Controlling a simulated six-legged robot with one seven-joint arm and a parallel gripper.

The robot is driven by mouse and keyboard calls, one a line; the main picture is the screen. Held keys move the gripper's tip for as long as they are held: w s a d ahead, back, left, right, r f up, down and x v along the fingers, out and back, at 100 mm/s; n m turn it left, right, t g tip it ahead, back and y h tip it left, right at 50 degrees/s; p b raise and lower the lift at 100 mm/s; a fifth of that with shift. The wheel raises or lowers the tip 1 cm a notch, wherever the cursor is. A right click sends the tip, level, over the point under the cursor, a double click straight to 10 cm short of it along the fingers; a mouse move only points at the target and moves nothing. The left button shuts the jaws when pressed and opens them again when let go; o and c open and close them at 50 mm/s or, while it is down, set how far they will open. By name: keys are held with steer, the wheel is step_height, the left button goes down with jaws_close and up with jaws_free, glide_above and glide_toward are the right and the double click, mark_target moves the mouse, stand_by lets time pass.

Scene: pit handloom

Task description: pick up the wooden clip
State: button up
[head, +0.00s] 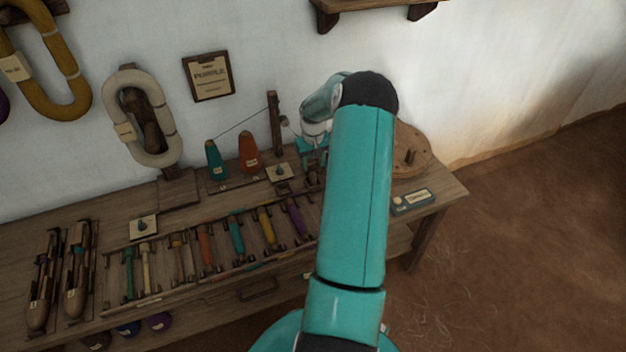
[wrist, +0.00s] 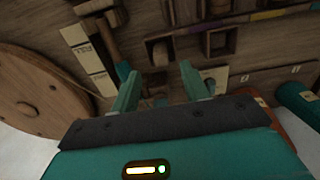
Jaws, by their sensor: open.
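My gripper (head: 312,160) is above the back right part of the wooden bench, partly behind my own arm in the head view. In the wrist view my gripper (wrist: 158,78) has its two teal fingers apart, with nothing clearly held between them. I cannot surely tell the wooden clip from the other small brown wooden parts. A small square wooden holder (wrist: 158,50) lies just beyond the fingertips, and a second holder (wrist: 218,42) is to its right. The bench surface right under the fingers is dark and partly hidden.
A teal cone (head: 215,160) and an orange cone (head: 249,153) stand left of my gripper. A thin post (head: 274,122) rises nearby. Several coloured bobbins fill the front rack.

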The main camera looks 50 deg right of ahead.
mark_target(313, 173)
steer(key=shift+f, duration=3.2)
jaws_close()
steer(key=shift+r, duration=0.1)
